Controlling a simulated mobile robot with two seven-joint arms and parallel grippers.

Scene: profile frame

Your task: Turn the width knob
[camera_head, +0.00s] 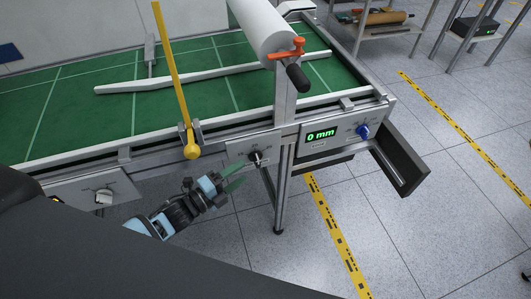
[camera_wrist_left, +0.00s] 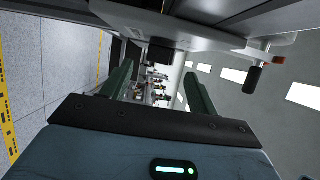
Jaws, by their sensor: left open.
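Three knobs show on the frame's front rail in the head view: a blue knob (camera_head: 363,131) right of the green "0 mm" display (camera_head: 321,135), a black knob (camera_head: 256,158) on a middle plate, and a white knob (camera_head: 104,196) on a left plate. Their labels are too small to read, so I cannot tell which is the width knob. My left gripper (camera_head: 233,177) is open and empty, just below and left of the black knob, apart from it. In the left wrist view its green fingers (camera_wrist_left: 160,88) stand apart, with a dark block between and beyond them. My right gripper is not in view.
A yellow lever (camera_head: 173,70) rises from the rail above my left gripper. A white roller (camera_head: 262,30) with an orange crank (camera_head: 288,52) stands above the green table (camera_head: 75,105). A dark open drawer or panel (camera_head: 402,160) juts out at right.

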